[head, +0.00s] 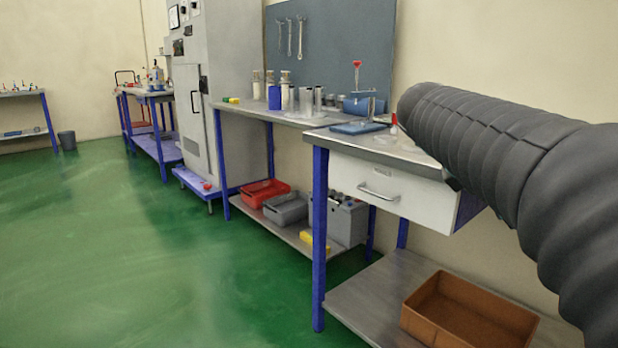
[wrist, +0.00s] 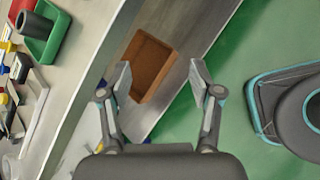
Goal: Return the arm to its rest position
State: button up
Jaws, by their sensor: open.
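My gripper (wrist: 160,82) shows in the wrist view with its two fingers spread wide and nothing between them. It hangs above the lower shelf of a workbench, and a brown crate (wrist: 150,68) lies below and beyond the fingertips. In the head view my arm, in a dark ribbed sleeve (head: 520,150), reaches across the right side in front of the bench. The gripper itself is not visible in the head view.
The brown crate (head: 472,310) sits on the bench's lower shelf, under a white drawer (head: 385,190). In the wrist view, a green bin (wrist: 42,35) and small items are at left. A grey cabinet (head: 222,90) stands farther back. Green floor (head: 130,260) at left is clear.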

jog(key=s+a+f+m+t+y, duration=0.2)
jog(key=s+a+f+m+y, duration=0.2)
jog(key=s+a+f+m, duration=0.2)
jog(key=s+a+f+m+t+y, duration=0.2)
jog(key=s+a+f+m+y, duration=0.3)
jog(key=s+a+f, duration=0.5)
notch_tip(320, 180, down, 5)
jog(key=shift+s+f+m, duration=0.1)
jog(key=shift+s+m, duration=0.15)
jog(key=shift+m, duration=0.95)
